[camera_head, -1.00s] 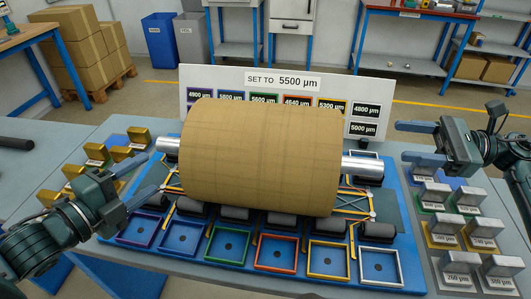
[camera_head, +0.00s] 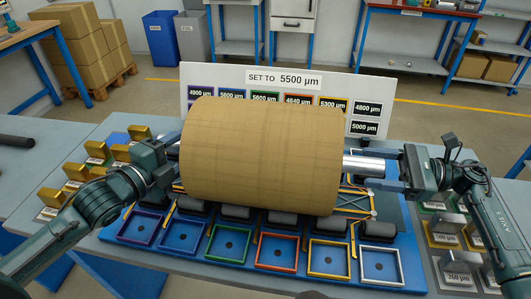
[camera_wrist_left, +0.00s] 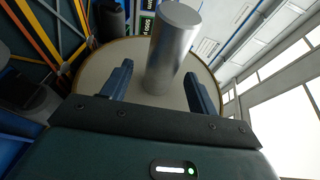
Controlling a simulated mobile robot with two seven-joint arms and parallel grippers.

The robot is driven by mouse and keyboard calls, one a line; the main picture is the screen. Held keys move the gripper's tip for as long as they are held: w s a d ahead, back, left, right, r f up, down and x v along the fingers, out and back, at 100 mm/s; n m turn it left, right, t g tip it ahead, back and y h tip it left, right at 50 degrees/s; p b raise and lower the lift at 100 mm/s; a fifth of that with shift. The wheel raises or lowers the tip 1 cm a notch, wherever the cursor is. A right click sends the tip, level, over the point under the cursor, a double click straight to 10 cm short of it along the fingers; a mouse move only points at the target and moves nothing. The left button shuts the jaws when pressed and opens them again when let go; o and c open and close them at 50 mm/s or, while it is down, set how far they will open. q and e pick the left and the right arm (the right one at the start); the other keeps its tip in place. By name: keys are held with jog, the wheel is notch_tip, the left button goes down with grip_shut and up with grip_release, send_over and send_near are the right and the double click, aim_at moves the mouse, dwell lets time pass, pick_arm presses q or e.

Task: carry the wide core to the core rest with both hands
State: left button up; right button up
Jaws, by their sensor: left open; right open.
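The wide core (camera_head: 262,155) is a large brown roll with a silver shaft stub at each end. It lies level above dark rollers on the blue base. My left gripper (camera_head: 170,160) is at its left end, its fingers mostly hidden in the head view. In the left wrist view my open left fingers (camera_wrist_left: 158,85) stand on both sides of the silver stub (camera_wrist_left: 172,45), with gaps visible. My right gripper (camera_head: 392,166) is at the right stub (camera_head: 362,165), open; its contact there cannot be made out. I cannot tell which part is the core rest.
Coloured square frames (camera_head: 275,255) line the base's front edge. Gold blocks (camera_head: 75,172) stand at the left and silver-topped blocks (camera_head: 455,260) at the right, close to my arms. A sign board (camera_head: 290,78) reading 5500 µm stands behind the core.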

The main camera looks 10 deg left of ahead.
pick_arm(q)
jog(key=shift+x, duration=1.25)
pick_arm(e)
jog(key=shift+a, duration=1.4)
pick_arm(q)
jog(key=shift+c, duration=0.4)
pick_arm(e)
jog(key=shift+c, duration=0.4)
pick_arm(q)
grip_shut()
pick_arm(e)
grip_shut()
pick_arm(q)
jog(key=shift+r, duration=0.35)
pick_arm(e)
jog(key=shift+w+r, duration=0.1)
jog(key=shift+r, duration=0.25)
